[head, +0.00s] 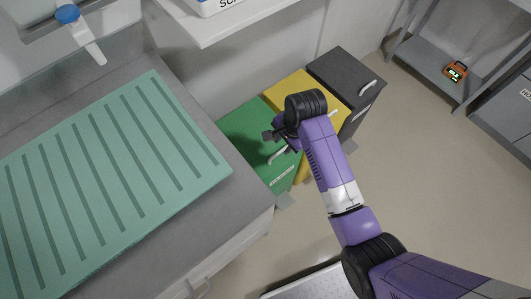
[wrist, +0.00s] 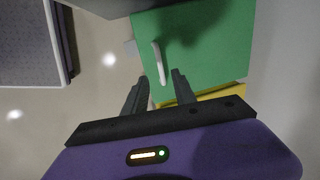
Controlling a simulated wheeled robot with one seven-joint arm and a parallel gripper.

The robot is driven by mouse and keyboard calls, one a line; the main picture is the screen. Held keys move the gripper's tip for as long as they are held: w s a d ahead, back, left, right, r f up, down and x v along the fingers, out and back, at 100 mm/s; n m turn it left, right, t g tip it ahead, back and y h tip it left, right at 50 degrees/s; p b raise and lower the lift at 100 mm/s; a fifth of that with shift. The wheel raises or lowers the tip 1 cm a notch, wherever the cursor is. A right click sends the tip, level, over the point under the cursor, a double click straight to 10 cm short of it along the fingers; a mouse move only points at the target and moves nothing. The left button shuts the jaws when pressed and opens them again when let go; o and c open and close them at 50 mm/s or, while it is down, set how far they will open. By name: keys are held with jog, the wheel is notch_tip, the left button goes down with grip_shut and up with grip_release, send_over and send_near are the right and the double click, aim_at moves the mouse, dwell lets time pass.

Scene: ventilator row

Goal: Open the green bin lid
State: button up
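The green bin (head: 250,134) stands on the floor beside the counter, and its lid looks closed. A pale handle (head: 277,155) is on the lid, near its front edge. In the wrist view the green lid (wrist: 205,45) fills the upper right, with the white handle (wrist: 158,62) near its left edge. In the head view my gripper (head: 273,136) is over the green lid, partly hidden by my wrist.
A yellow bin (head: 292,88) and a dark grey bin (head: 345,72) stand beside the green one. The grey counter with a ribbed green mat (head: 105,175) is at left. A wall shelf (head: 235,22) overhangs behind. Open floor (head: 430,160) lies at right.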

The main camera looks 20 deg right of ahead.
aim_at(278, 153)
jog(key=shift+w+a+f+b, duration=0.15)
jog(key=shift+w+f, duration=0.1)
jog(key=shift+f, duration=1)
jog(key=shift+w+f+b, duration=0.15)
jog(key=shift+w+f, duration=0.05)
jog(key=shift+f, duration=1.1)
jog(key=shift+w+a+f+b, duration=0.15)
jog(key=shift+w+f, duration=0.1)
jog(key=shift+f, duration=1)
jog(key=shift+c, duration=0.2)
grip_shut()
